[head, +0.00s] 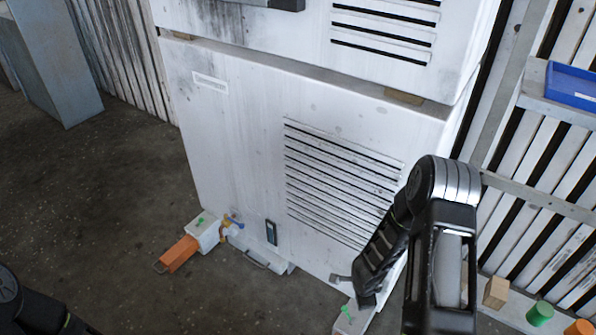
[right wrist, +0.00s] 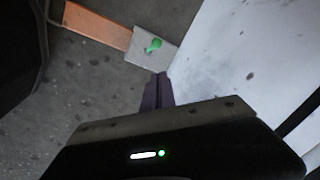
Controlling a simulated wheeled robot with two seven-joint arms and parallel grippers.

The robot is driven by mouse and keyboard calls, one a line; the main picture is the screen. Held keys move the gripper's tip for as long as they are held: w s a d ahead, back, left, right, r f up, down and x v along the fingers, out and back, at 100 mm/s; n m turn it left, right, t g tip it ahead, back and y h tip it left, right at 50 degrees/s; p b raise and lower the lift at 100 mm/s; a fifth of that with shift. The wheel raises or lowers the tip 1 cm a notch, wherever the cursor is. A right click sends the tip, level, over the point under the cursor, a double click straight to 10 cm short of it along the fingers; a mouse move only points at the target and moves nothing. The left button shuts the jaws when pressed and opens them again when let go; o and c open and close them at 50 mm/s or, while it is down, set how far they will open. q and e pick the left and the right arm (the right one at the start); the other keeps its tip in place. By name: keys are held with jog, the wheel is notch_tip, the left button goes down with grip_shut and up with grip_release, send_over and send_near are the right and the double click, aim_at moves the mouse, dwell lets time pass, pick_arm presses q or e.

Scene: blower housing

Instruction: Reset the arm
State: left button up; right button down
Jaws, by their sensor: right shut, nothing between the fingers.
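My right arm (head: 440,210) comes in from the lower right and bends down in front of the white housing (head: 240,130). In the right wrist view, my right gripper (right wrist: 157,80) is shut and empty, its dark fingers together. Beyond the fingertips in that view are a grey block (right wrist: 140,58) with a green knob (right wrist: 153,45) and an orange bar (right wrist: 97,24). The fingers appear apart from the block, though the depth is hard to judge. In the head view only part of my left arm (head: 30,305) shows at the lower left; its gripper is out of view.
A pale block with an orange handle (head: 180,254) lies at the housing's lower left. Another pale block (head: 352,319) with a green knob is beside my right forearm. A shelf with a blue bin (head: 572,84) stands at right. The floor (head: 90,200) at left is clear.

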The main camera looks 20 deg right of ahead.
jog(key=s+a+r+n+y, duration=0.1)
jog(key=s+a+n+y, duration=0.1)
jog(key=s+a+n, duration=0.6)
jog(key=s+a+r+n+g+y, duration=0.15)
jog(key=a+n, duration=0.35)
jog(key=a, duration=0.6)
jog(key=s+a+n+y, duration=0.2)
jog(key=s+a+n, duration=0.35)
jog(key=a, duration=0.45)
notch_tip(320, 180, up, 23)
jog(key=p, duration=2.3)
jog(key=shift+w+n, duration=0.35)
jog(key=shift+w, duration=0.1)
